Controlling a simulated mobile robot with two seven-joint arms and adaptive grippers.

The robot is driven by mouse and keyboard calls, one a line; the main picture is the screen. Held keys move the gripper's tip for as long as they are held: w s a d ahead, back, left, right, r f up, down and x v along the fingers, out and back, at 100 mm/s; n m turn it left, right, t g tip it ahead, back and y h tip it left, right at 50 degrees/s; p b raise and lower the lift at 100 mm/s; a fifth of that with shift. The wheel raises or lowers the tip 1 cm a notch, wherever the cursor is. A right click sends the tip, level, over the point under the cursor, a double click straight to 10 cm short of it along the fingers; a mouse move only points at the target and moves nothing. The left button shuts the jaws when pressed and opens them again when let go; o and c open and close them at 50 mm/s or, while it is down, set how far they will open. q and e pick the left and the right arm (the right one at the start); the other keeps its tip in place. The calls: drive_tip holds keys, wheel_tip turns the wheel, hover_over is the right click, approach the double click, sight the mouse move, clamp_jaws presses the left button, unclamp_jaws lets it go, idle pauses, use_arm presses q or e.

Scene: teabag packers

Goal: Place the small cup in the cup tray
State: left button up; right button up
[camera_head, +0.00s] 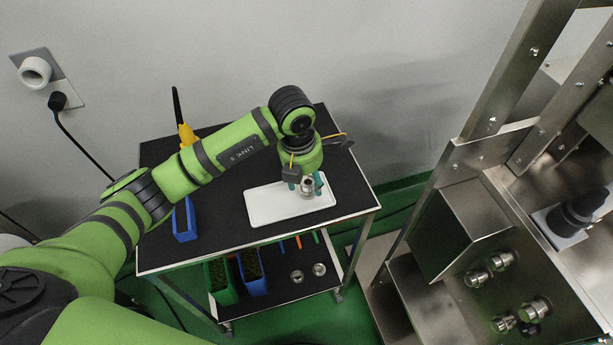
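The white cup tray (262,207) lies on the black top of a cart. A small metallic cup (307,189) is at the right part of the tray. My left gripper (306,183) points down over it, with a teal fingertip on each side of the cup. I cannot tell whether the fingertips press on the cup, or whether the cup rests on the tray or hangs just above it. My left arm reaches in from the lower left. My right gripper is not in view.
A blue bin (185,222) and a yellow-handled tool (187,134) are on the cart's left side. The lower shelf holds a green bin (221,283), another blue bin (251,274) and two metal cups (319,269).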

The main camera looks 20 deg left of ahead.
sight(301, 191)
use_arm(q)
drive_tip(key=shift+r, duration=0.1)
drive_tip(key=shift+r, duration=0.55)
wheel_tip(301, 191, up, 11)
drive_tip(key=s+b, duration=0.1)
drive_tip(key=b, duration=0.2)
drive_tip(key=shift+s+a, duration=0.25)
drive_tip(key=shift+a, duration=0.2)
